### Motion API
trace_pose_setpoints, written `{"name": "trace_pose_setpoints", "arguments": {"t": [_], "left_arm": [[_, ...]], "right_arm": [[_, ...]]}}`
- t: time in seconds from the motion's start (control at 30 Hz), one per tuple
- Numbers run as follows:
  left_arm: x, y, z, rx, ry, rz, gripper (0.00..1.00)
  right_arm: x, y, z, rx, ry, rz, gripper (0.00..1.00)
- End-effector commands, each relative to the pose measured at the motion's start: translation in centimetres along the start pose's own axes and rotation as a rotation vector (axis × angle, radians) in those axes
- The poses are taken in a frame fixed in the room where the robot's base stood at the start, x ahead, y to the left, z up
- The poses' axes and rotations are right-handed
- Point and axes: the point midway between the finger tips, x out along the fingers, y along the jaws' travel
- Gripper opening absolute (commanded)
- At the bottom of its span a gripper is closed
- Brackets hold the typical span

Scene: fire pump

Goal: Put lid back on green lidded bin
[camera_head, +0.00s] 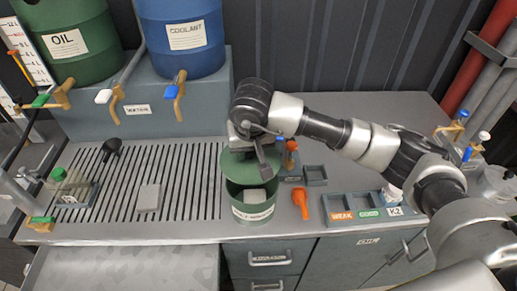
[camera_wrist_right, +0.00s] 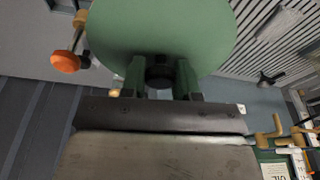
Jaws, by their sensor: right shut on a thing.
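The green bin (camera_head: 253,213) stands near the front edge of the counter, right of the slatted drain area. Its front opening shows, with something pale grey inside. My right gripper (camera_head: 262,165) is shut on the black knob of the round green lid (camera_head: 231,162), above the rear of the bin. The front of the bin is uncovered. I cannot tell whether the lid touches the rim. In the right wrist view, the lid (camera_wrist_right: 160,25) lies beyond the fingertips (camera_wrist_right: 160,80), which are on either side of its knob. My left gripper is not in view.
An orange bottle-like thing (camera_head: 301,203) stands just right of the bin, and a labelled tray (camera_head: 345,200) is further right. A grey block (camera_head: 148,198) and a black scoop-like thing (camera_head: 111,148) lie on the slats. Oil (camera_head: 75,40) and coolant (camera_head: 180,38) drums stand behind.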

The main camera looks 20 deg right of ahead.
Motion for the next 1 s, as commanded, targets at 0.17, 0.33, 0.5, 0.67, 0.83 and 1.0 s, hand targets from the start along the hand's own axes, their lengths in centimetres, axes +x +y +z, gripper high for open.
{"name": "trace_pose_setpoints", "arguments": {"t": [0.17,0.33,0.5,0.67,0.83,1.0], "left_arm": [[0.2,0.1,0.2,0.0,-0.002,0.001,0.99],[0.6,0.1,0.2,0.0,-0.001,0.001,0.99],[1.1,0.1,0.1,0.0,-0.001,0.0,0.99],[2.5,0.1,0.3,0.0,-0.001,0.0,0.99],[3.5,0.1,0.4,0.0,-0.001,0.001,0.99],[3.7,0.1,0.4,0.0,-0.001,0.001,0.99]], "right_arm": [[0.6,0.0,0.1,0.001,-0.001,0.0,0.05],[1.7,0.0,0.5,0.001,-0.002,0.0,0.05],[3.3,-0.1,0.9,0.002,-0.002,-0.001,0.05],[5.1,0.0,1.4,0.0,0.001,0.0,0.05],[6.0,0.0,1.6,0.001,0.001,0.0,0.05],[6.2,0.0,1.7,0.001,0.001,0.0,0.05]]}}
